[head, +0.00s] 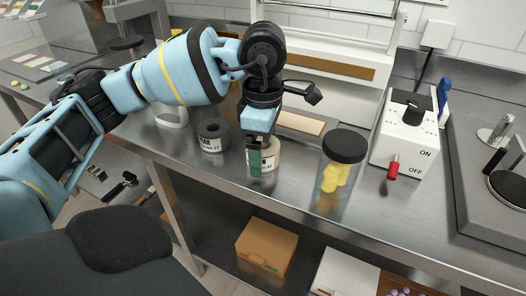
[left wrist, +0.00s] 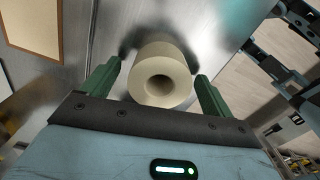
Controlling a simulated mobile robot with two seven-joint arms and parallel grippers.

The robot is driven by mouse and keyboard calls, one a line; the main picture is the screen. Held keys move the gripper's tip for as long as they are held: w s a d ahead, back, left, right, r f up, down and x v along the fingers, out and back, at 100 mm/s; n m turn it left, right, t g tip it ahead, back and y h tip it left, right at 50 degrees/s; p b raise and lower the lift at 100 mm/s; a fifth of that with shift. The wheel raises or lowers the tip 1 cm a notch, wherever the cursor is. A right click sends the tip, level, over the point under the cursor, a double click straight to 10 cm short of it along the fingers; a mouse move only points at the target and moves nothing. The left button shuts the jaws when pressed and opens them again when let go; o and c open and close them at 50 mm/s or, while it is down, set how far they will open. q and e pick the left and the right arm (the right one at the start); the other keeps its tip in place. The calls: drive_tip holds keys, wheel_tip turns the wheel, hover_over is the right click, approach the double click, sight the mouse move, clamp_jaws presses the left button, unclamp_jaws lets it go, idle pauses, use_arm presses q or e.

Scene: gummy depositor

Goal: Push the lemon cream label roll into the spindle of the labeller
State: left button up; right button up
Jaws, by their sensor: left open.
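A cream label roll (head: 271,155) with a white printed tag stands on the steel bench, partly hidden behind my left gripper (head: 255,160). In the left wrist view the cream roll (left wrist: 160,75) shows its round end and dark centre hole. It lies between the two green fingers, which are apart, with a visible gap on each side. My left gripper is open and pointed down at the roll. I cannot make out the labeller or its spindle for certain. My right gripper is not in view.
A dark grey roll (head: 212,131) with a tag stands just left of the cream roll. A black-lidded jar of yellow pieces (head: 342,165) stands to the right. A white ON/OFF switch box (head: 406,130) is farther right. A cardboard box (head: 266,247) sits on the lower shelf.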

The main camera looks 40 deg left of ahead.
use_arm(q)
drive_tip(key=c, duration=1.1)
drive_tip(key=shift+r, duration=0.15)
drive_tip(key=shift+r, duration=0.7)
wheel_tip(320, 180, up, 2)
drive_tip(key=shift+s+d, duration=0.1)
drive_tip(key=s+d, duration=0.1)
drive_tip(key=s, duration=0.6)
drive_tip(key=s+d+r, duration=0.1)
drive_tip(key=s+d, duration=0.1)
drive_tip(key=s, duration=0.6)
drive_tip(key=shift+s+d+r, duration=0.15)
drive_tip(key=shift+s+d, duration=0.05)
drive_tip(key=shift+d, duration=0.1)
drive_tip(key=o, duration=0.4)
drive_tip(key=c, duration=0.8)
